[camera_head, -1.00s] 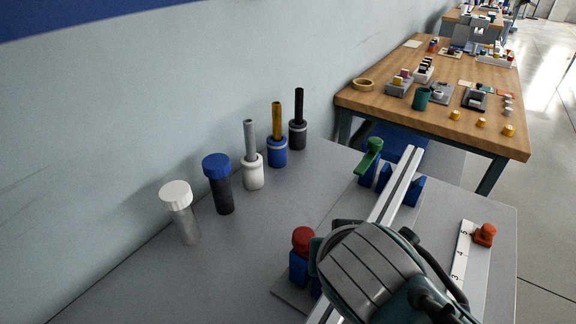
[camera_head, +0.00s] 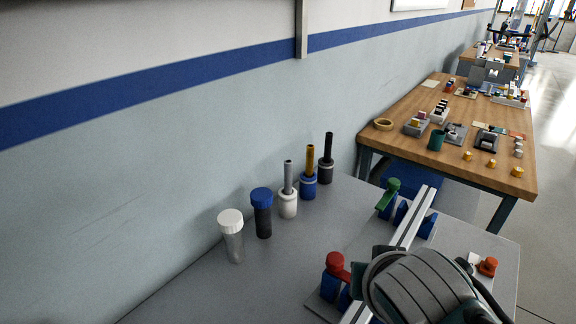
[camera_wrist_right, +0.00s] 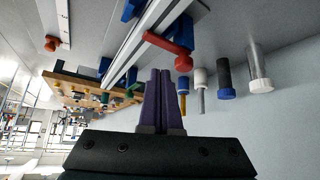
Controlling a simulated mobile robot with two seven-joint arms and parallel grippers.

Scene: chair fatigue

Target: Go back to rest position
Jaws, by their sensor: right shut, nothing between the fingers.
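My right gripper (camera_wrist_right: 160,92) shows in the right wrist view, its two dark fingers together and empty. Its fingers are apart from the things on the grey bench in that view. In the head view, a grey and teal link of my arm fills the lower right; the fingertips are hidden there. My left gripper is not in view.
My arm link overlaps the metal rail (camera_head: 411,219) in the head view. By the rail are a red clamp handle (camera_head: 336,265) and a green one (camera_head: 388,193). A white-capped cylinder (camera_head: 231,224), a blue-capped one (camera_head: 262,200) and several rod holders line the wall. The bench front-left is bare.

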